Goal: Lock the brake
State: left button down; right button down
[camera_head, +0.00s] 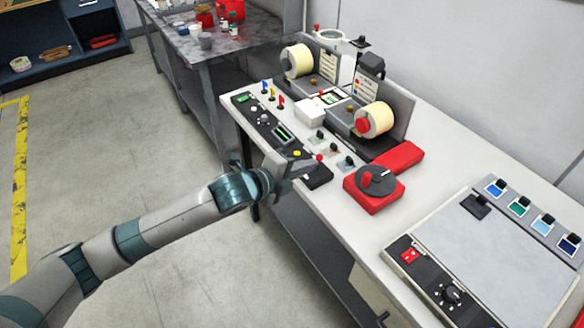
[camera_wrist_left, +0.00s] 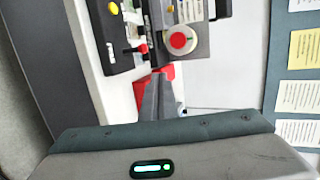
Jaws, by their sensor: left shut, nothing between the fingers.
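The label rewinder stands on the white table, with a cream label roll on a red hub (camera_head: 372,121) at its near end. In front of it is a black block (camera_head: 317,177) with a red-knobbed lever (camera_head: 319,158). A red box with a dark dial (camera_head: 376,181) and red knob sits nearer. I cannot tell for certain which part is the brake. My left gripper (camera_head: 288,174) is shut and empty at the table's front edge, left of the black block. In the left wrist view its fingers (camera_wrist_left: 158,97) overlap a red part (camera_wrist_left: 140,93) behind them.
A red block (camera_head: 399,157) lies beside the roll. A grey flat panel unit (camera_head: 490,255) fills the table's near right. White tabletop is clear between them.

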pick_arm(q)
jog(key=s+a+r+b, duration=0.2)
jog(key=s+a+r, duration=0.1)
jog(key=s+r, duration=0.1)
jog(key=shift+s+a+r, duration=0.2)
jog(key=shift+a+r, duration=0.05)
jog(key=shift+w+f, duration=0.1)
jog(key=shift+f, duration=0.05)
dwell(0.4)
